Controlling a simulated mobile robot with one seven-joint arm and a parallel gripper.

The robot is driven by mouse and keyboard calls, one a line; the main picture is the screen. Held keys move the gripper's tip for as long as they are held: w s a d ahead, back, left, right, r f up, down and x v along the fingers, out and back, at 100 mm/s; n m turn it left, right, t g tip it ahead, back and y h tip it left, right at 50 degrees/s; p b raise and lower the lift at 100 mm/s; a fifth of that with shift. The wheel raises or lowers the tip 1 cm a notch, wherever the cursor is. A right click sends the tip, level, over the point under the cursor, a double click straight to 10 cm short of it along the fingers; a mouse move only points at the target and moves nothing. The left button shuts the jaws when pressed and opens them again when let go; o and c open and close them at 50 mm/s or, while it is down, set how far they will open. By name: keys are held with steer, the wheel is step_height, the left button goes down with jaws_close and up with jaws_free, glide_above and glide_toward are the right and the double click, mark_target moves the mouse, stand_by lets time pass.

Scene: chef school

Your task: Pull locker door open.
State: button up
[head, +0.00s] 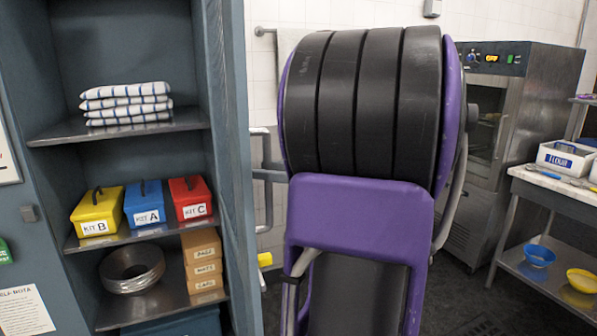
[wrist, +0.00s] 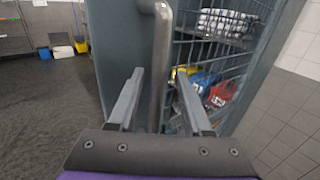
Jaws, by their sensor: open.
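The blue-grey locker (head: 45,75) stands at the left of the head view, its shelves in plain sight. A tall blue-grey panel (head: 233,150), apparently the door, stands out at the locker's right side. A grey tubular handle (head: 266,175) is on its right face. In the wrist view the handle (wrist: 161,50) runs upright in front of the door panel (wrist: 120,45). My gripper (wrist: 160,77) is open, with one finger on each side of the handle; I cannot tell whether either touches it. My arm hides the gripper in the head view.
The shelves hold folded towels (head: 125,104), yellow (head: 97,212), blue (head: 145,203) and red (head: 190,198) kit boxes, and small brown boxes (head: 203,262). A steel oven (head: 520,90) and a worktable (head: 560,185) stand right. Open dark floor (wrist: 45,120) shows left in the wrist view.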

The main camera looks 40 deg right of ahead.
steer(key=v, duration=1.7)
